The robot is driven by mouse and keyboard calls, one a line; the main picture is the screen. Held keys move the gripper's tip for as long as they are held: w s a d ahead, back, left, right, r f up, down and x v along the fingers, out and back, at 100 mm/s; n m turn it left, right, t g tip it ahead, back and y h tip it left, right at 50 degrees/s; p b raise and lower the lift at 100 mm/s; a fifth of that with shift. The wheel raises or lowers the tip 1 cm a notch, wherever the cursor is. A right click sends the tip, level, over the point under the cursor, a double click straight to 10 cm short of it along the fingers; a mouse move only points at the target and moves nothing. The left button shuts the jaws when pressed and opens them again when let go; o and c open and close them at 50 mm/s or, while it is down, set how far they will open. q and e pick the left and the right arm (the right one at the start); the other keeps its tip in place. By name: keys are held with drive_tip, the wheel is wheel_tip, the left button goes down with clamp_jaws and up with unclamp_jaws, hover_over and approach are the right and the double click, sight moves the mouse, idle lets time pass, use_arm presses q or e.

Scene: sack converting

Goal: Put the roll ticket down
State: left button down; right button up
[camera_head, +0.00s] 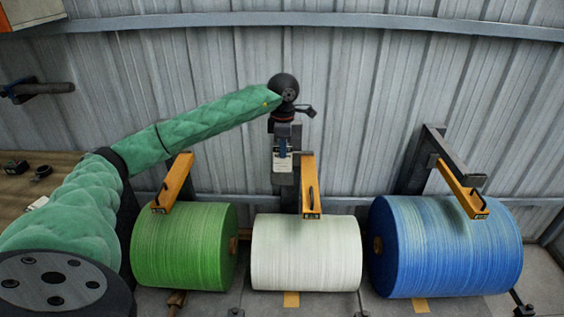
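My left arm, in a green sleeve, reaches in from the left, and its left gripper (283,142) is above the white roll, in front of a dark upright. The roll ticket (282,163), a small white card with a blue part at its top, hangs just below the gripper. The gripper looks shut on the ticket's top; the fingertips are small and partly hard to make out. The ticket is upright and overlaps the dark upright in the picture; I cannot tell whether they touch. My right gripper is not in view.
A green roll (184,247), a white roll (306,253) and a blue roll (446,247) stand in a row, each with an orange arm above it. A wooden bench (20,186) with small dark items is at the left. A corrugated metal wall (370,100) closes the back.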

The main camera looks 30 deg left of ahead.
sight(282, 172)
use_arm(q)
drive_tip(key=f, duration=0.3)
drive_tip(key=shift+a+f+b, duration=0.2)
drive_tip(key=shift+f+b, duration=0.15)
drive_tip(key=shift+f, duration=0.3)
drive_tip(key=c, duration=1.9)
unclamp_jaws()
drive_tip(key=shift+c, duration=0.2)
drive_tip(key=shift+o, duration=1.3)
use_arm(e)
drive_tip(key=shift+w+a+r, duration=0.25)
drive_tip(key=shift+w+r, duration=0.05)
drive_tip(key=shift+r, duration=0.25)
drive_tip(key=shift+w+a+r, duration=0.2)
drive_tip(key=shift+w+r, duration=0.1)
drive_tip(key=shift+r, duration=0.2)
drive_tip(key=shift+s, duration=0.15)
